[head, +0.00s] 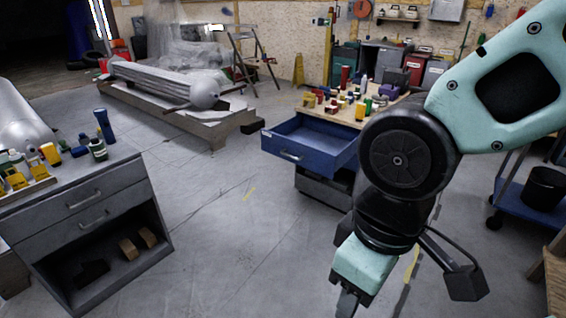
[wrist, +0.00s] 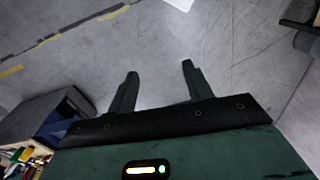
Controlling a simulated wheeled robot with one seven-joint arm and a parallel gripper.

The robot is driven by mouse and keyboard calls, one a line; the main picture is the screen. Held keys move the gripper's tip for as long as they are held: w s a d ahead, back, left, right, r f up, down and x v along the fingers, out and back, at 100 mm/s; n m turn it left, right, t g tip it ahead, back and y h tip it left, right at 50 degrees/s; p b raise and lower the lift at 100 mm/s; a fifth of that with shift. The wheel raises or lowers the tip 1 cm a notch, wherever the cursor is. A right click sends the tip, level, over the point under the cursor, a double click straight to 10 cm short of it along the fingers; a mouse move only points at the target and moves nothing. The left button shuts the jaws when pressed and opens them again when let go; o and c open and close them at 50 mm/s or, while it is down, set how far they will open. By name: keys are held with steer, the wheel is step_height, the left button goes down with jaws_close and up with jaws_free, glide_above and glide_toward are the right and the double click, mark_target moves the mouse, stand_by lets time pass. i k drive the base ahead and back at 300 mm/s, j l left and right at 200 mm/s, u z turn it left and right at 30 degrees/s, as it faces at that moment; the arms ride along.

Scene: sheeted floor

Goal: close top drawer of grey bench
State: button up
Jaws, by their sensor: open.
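A grey bench (head: 120,152) stands at the left with two drawers over an open shelf. Its top drawer (head: 83,199) has a bar handle and its front looks about flush with the drawer below. A second bench (head: 380,112) with a wooden top stands at centre right; its blue top drawer (head: 310,143) is pulled out and looks empty. My gripper (head: 348,303) points down in front of that second bench, apart from both benches. In the wrist view my gripper (wrist: 158,70) has its two fingers spread, with only bare floor between them.
Bottles and small items (head: 98,150) stand on the grey bench, and several coloured items (head: 345,100) on the second bench. A low platform (head: 150,108) with a long metal body lies behind. A blue cart (head: 520,195) is at the right. The floor between the benches is clear.

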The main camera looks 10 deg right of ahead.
mark_target(330, 144)
steer(key=i, duration=0.7)
steer(key=i+l, duration=0.15)
steer(key=i, duration=0.3)
steer(key=i+l+u, duration=0.1)
steer(key=i, duration=0.4)
steer(key=i+l+u, duration=0.1)
steer(key=i, duration=0.35)
